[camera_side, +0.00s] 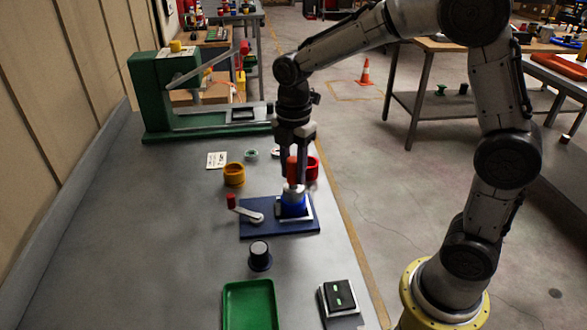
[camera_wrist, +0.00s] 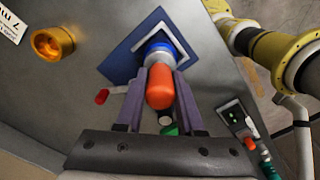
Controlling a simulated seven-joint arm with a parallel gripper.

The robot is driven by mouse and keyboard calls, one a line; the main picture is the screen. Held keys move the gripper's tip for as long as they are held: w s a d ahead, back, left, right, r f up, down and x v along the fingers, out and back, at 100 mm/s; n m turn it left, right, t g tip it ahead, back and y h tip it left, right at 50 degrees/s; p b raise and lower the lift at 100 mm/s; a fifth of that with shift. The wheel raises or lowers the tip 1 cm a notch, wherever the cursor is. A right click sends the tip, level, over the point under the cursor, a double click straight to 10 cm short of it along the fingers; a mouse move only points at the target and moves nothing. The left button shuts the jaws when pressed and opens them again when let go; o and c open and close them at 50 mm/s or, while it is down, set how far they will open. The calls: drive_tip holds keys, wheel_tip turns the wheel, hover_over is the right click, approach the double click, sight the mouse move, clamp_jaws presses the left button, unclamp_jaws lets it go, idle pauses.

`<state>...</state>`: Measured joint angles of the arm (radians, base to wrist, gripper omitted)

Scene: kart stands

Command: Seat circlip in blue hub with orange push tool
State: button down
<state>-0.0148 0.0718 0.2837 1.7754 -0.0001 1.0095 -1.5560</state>
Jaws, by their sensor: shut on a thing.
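The blue hub (camera_side: 293,207) stands upright on a dark blue base plate (camera_side: 262,229); it also shows in the wrist view (camera_wrist: 158,45). My gripper (camera_side: 294,180) points down over the hub and is shut on the orange push tool (camera_side: 291,170). In the wrist view the tool (camera_wrist: 160,88) sits between my two fingers (camera_wrist: 157,100). A light metallic part shows between the tool and the blue hub. The tool appears to be right over the hub, but I cannot tell whether it presses on it. I cannot make out the circlip.
A crank with a red knob (camera_side: 231,202) is on the plate's left side. Yellow (camera_side: 234,176) and red (camera_side: 312,170) cups stand behind. A black knob (camera_side: 260,254), green tray (camera_side: 250,306) and black device (camera_side: 340,297) are in front. A green press (camera_side: 165,95) stands at the back left.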

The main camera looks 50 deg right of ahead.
drive_tip(key=shift+f, duration=0.1)
drive_tip(key=shift+r, duration=3.6)
